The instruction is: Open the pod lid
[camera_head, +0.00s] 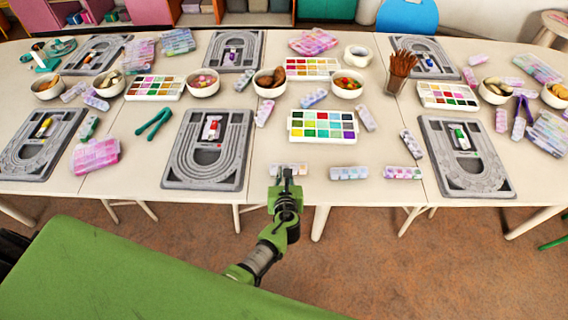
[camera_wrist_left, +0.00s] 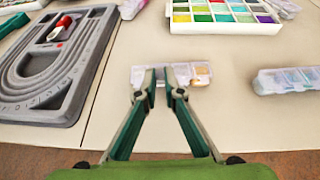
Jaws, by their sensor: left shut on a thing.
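The pod box (camera_wrist_left: 203,72) is a small, pale, translucent strip with several compartments near the table's front edge. It also shows in the head view (camera_head: 300,167), partly covered by my gripper. In the left wrist view, my left gripper (camera_wrist_left: 161,78) is over the box's middle, its fingertips close together and shut on the pod lid there. The fingers hide the gripped lid, and I cannot tell how far it is raised. Tan contents show in the compartments right of the fingers. My left gripper is also in the head view (camera_head: 285,172). My right gripper is not in view.
A grey bead board (camera_head: 170,160) lies left of the box. A colour-filled tray (camera_head: 293,133) lies behind it. Two similar pod boxes (camera_head: 349,173) (camera_head: 402,173) lie to the right. Bare table separates them from the gripped box.

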